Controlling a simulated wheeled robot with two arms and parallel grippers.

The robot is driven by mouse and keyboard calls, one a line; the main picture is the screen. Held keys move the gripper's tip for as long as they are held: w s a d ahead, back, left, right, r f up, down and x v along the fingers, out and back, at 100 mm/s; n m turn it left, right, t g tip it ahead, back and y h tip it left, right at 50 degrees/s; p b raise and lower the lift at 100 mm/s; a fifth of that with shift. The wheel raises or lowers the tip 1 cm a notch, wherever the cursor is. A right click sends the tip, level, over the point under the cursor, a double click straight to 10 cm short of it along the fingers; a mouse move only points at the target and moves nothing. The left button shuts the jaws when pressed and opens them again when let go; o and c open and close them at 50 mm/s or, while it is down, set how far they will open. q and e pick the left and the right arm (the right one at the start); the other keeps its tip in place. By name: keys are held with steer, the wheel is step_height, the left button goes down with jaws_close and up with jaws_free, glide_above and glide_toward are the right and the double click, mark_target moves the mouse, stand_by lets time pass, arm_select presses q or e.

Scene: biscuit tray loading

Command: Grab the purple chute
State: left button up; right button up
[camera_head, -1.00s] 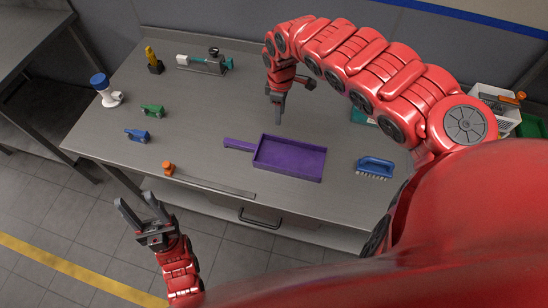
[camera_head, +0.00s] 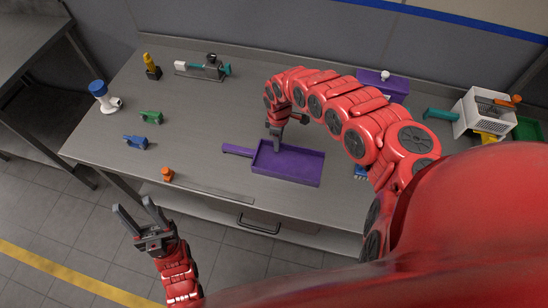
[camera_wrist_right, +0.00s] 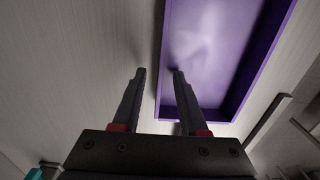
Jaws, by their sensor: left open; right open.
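The purple chute (camera_head: 300,168) is a shallow walled tray with a flat handle (camera_head: 237,150) pointing left, lying on the metal table. My right gripper (camera_head: 277,148) is open, pointing down at the chute's far wall near its handle end. In the right wrist view, the open right gripper (camera_wrist_right: 159,72) has one finger over the chute's floor and the other outside its wall (camera_wrist_right: 164,60). I cannot tell how far down the fingers reach. My left gripper (camera_head: 140,212) is open and empty, off the table's front edge.
A flat metal strip (camera_head: 215,192) and an orange piece (camera_head: 167,174) lie near the front edge. Green (camera_head: 150,117) and blue (camera_head: 136,142) tools lie left. A purple box (camera_head: 383,84) and white basket (camera_head: 487,112) stand right. A blue brush (camera_head: 360,172) is mostly hidden by my arm.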

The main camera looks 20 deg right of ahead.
steer(key=shift+f, duration=0.25)
jaws_close()
steer(key=shift+r, duration=0.1)
stand_by(1.2)
